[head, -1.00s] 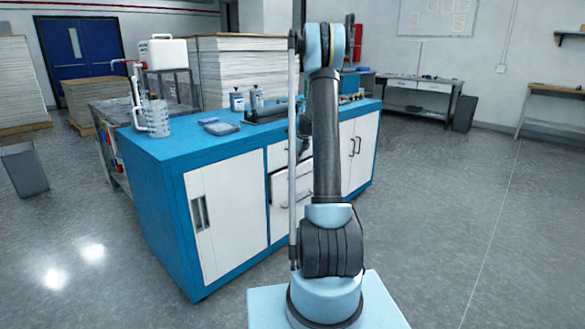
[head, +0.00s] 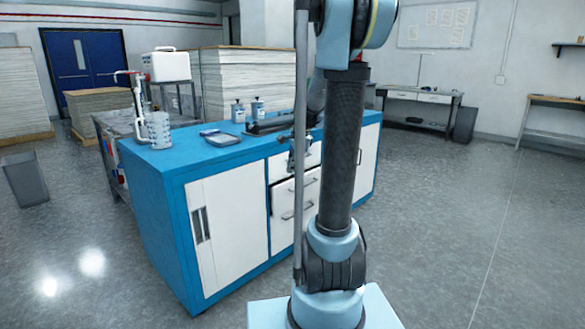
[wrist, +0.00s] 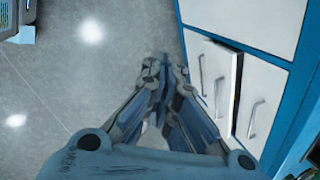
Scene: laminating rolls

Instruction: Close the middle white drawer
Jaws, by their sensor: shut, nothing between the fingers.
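The middle white drawer (head: 294,198) is in the blue cabinet's drawer stack, with a dark gap along its top edge, so it stands slightly out. In the wrist view the middle drawer (wrist: 221,85) shows right of my gripper, with a dark gap beside its front and a bar handle. The top drawer (wrist: 261,100) and bottom drawer (wrist: 195,60) look flush. My gripper (wrist: 165,85) is shut and empty, in front of the drawer fronts. In the head view my gripper (head: 296,162) shows small near the top drawer, partly hidden by my arm. Contact cannot be told.
A white sliding door (head: 230,225) is left of the drawers. Grey floor (head: 440,220) in front and to the right is clear.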

